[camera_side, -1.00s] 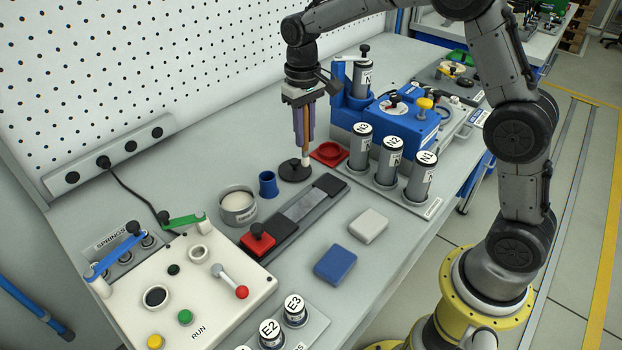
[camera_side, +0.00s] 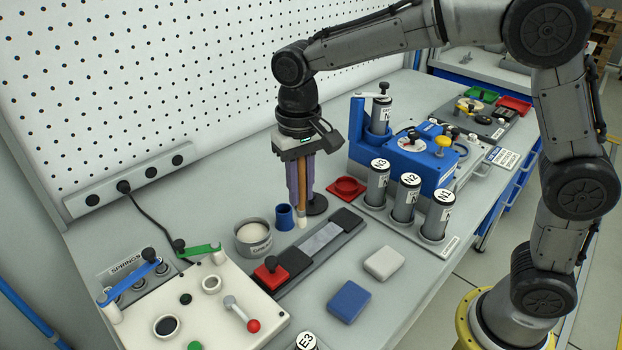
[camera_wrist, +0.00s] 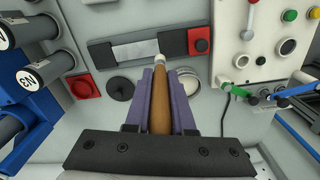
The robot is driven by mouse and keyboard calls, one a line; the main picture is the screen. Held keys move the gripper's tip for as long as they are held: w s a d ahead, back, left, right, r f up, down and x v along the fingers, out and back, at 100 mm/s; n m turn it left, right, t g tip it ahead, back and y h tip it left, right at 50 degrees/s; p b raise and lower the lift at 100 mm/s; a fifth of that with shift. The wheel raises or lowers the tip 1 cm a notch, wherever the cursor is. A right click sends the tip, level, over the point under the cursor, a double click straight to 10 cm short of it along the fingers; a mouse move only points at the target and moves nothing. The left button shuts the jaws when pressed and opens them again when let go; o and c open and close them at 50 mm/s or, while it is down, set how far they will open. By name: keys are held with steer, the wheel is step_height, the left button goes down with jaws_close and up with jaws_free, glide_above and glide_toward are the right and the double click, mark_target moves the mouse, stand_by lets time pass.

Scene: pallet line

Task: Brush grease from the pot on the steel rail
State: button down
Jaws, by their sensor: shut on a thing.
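My gripper (camera_side: 300,180) is shut on a brush (camera_side: 302,205), which hangs upright with its pale tip down. In the wrist view the brown handle (camera_wrist: 160,108) lies between the purple fingers, the pale tip beyond them. In the side view the tip appears between the blue cup (camera_side: 284,219) and the steel rail (camera_side: 318,242); its height is unclear. The grey grease pot (camera_side: 254,250), full of pale grease, stands left of the blue cup. The rail's bare steel strip has dark ends and a red knobbed block (camera_side: 271,272). It also shows in the wrist view (camera_wrist: 145,47).
A black disc (camera_side: 317,205) and red tray (camera_side: 347,188) lie behind the rail. Labelled cylinders (camera_side: 405,200) and a blue machine (camera_side: 412,160) stand right. Blue (camera_side: 349,302) and grey (camera_side: 384,263) blocks lie in front. A switch panel (camera_side: 220,305) is at left.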

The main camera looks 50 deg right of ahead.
mark_target(299, 217)
steer(key=shift+a, duration=0.2)
steer(key=shift+f, duration=3.6)
steer(key=shift+d+f, duration=0.35)
steer(key=shift+d, duration=5.6)
steer(key=shift+a, duration=6.05)
steer(key=shift+d+r, duration=0.1)
steer(key=shift+r, duration=3.95)
